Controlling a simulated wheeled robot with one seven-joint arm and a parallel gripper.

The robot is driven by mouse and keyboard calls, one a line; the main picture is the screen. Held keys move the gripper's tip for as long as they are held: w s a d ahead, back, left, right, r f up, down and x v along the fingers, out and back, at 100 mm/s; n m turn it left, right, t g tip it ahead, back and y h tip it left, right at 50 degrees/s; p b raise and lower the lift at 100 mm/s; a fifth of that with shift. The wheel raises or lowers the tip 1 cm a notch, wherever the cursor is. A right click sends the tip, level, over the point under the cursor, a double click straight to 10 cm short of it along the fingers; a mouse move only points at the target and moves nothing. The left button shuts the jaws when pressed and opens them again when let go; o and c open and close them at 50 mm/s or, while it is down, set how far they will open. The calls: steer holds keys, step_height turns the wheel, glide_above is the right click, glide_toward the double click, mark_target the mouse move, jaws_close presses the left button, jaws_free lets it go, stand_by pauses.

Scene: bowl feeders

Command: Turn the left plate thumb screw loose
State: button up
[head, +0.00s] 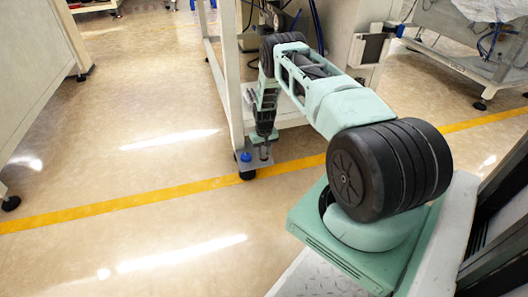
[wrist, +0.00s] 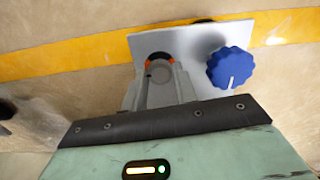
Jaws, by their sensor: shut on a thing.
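A light grey plate (wrist: 195,48) sits low by the machine leg. A blue ribbed thumb screw (wrist: 230,68) with a white mark stands at its right in the wrist view. In the head view this blue screw (head: 245,157) is left of my gripper (head: 264,138).
The white machine frame (head: 232,90) stands right behind the plate, with a black foot (head: 247,175) below. A yellow floor line (head: 120,203) passes close in front. The floor to the left is clear. Another machine cabinet (head: 35,60) stands at the far left.

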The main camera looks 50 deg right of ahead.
mark_target(264, 154)
steer(key=o, duration=1)
steer(key=shift+c, duration=0.2)
step_height(264, 154, up, 17)
steer(key=p, duration=0.7)
steer(key=shift+r+p, duration=0.2)
steer(key=shift+p, duration=0.2)
